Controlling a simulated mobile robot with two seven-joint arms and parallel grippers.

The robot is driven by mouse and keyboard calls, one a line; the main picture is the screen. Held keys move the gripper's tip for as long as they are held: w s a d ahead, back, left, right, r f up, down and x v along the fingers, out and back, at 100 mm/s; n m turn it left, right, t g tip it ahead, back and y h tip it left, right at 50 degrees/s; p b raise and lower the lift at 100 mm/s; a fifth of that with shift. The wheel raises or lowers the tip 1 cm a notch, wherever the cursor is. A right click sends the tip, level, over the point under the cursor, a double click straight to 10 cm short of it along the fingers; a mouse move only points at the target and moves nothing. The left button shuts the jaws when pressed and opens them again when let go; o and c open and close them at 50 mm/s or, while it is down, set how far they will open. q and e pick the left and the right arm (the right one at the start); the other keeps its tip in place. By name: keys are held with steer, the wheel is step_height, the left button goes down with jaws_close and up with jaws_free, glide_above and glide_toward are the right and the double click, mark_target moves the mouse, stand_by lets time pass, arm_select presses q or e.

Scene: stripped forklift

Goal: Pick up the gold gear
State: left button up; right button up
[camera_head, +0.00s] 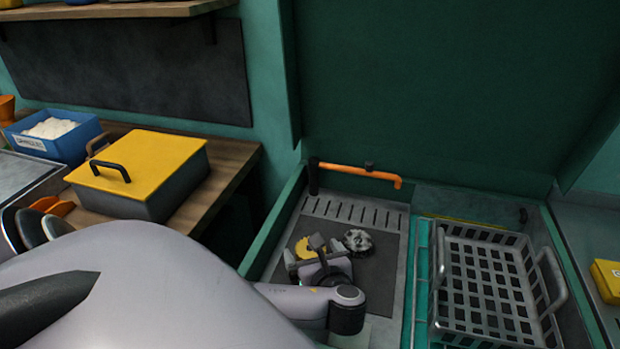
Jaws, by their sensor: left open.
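The gold gear (305,249) lies on the dark mat (379,286) in the left part of the green-walled bay. My left gripper (318,245) is right over and beside it, and its fingers hide part of the gear. The gripper is open; whether a finger touches the gear cannot be told. A grey gear-like part (358,241) lies on the mat just to the right of the gripper. My right gripper is not in view.
A grey wire basket (490,240) stands right of the mat. An orange pipe (360,173) runs along the back. At left, a bench holds a yellow-lidded box (150,160) and a blue bin (75,143). The bay's walls rise around the mat.

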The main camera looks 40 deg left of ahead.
arm_select(q)
steer(key=c, duration=1.5)
steer(key=shift+r, duration=0.1)
steer(key=shift+c, duration=0.8)
